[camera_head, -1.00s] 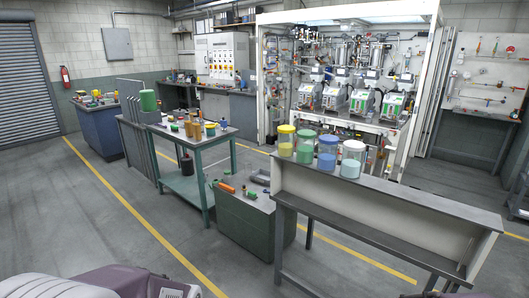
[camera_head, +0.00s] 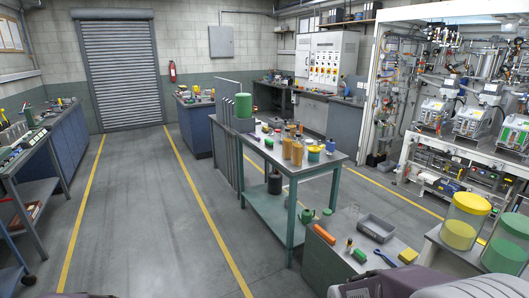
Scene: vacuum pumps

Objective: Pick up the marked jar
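A clear jar with a yellow lid and yellow contents (camera_head: 460,235) stands upright on the bench at the lower right. A jar with a green lid (camera_head: 507,255) stands beside it, cut by the right edge. Amber bottles (camera_head: 297,152) and small jars stand on the green table (camera_head: 268,202) in the middle. A green cylinder (camera_head: 243,105) stands near that table's far end. I cannot tell which jar carries a mark. Neither gripper is in view; only parts of my arms show along the bottom edge.
A low green cabinet (camera_head: 325,267) with a grey tray (camera_head: 376,228) and small tools stands before the jar bench. Blue workbenches stand at left (camera_head: 66,150) and back. The floor between the yellow lines (camera_head: 185,172) is clear. White pump rack (camera_head: 450,155) at right.

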